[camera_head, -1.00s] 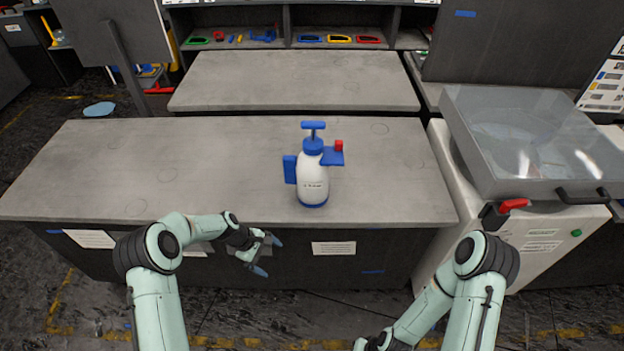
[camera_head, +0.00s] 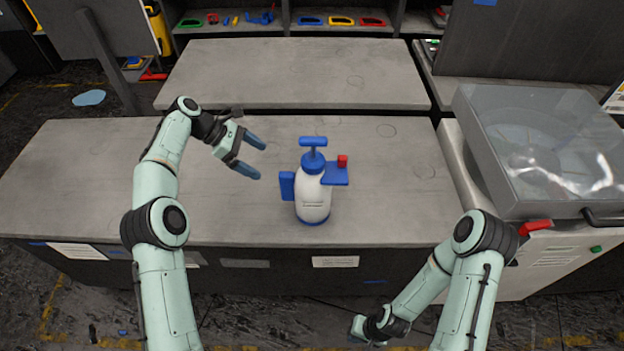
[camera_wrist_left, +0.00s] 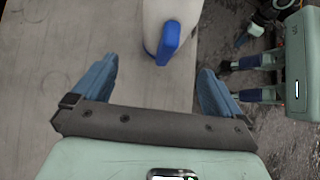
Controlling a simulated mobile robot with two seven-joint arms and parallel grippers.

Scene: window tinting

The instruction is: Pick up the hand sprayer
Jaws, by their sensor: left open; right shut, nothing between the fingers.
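The hand sprayer (camera_head: 313,200) stands upright on the front grey table. It has a white bottle, a blue pump handle on top, a blue part on its left side and a red piece at upper right. My left gripper (camera_head: 256,157) is open and empty above the table, to the left of the sprayer and apart from it. In the left wrist view the sprayer's white body and blue side part (camera_wrist_left: 168,42) show beyond the open fingers (camera_wrist_left: 155,88). My right gripper (camera_head: 362,335) is low in front of the table, away from the sprayer; its fingertips are hardly visible.
The front table (camera_head: 80,180) is otherwise clear. A second grey table (camera_head: 290,75) lies behind it, with a shelf of coloured tools (camera_head: 340,21) beyond. A white machine with a clear lid (camera_head: 540,140) stands at the right.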

